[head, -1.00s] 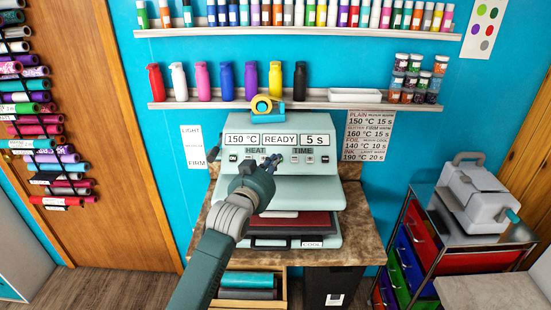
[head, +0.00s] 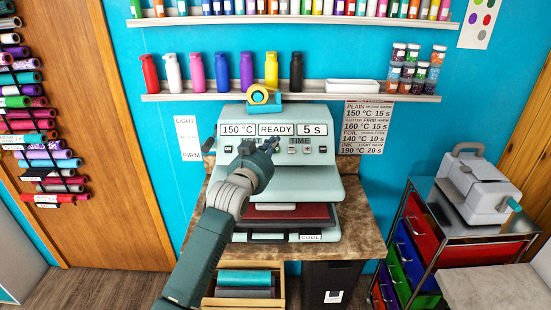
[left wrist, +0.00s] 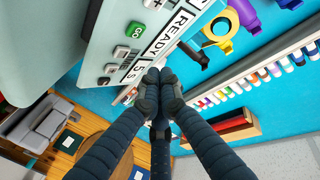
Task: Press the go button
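The pale green heat press (head: 330,180) stands on a brown stone-topped counter. Its display reads 150 °C, READY and 5 s, with a row of buttons below. My left gripper (head: 268,147) is in front of the middle of this row and hides part of it. In the left wrist view, the green go button (left wrist: 121,52) shows on the panel, left of my left gripper (left wrist: 160,75). Its fingertips are together, with nothing visible between them. I cannot tell the gap between the fingertips and the panel. My right gripper is in neither view.
A shelf (head: 200,98) with coloured bottles and jars is above the press, and a tape dispenser (head: 262,98) sits on top of it. A drawer cart (head: 430,250) with a grey machine (head: 478,185) stands to the right. Vinyl rolls (head: 40,140) hang at the left.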

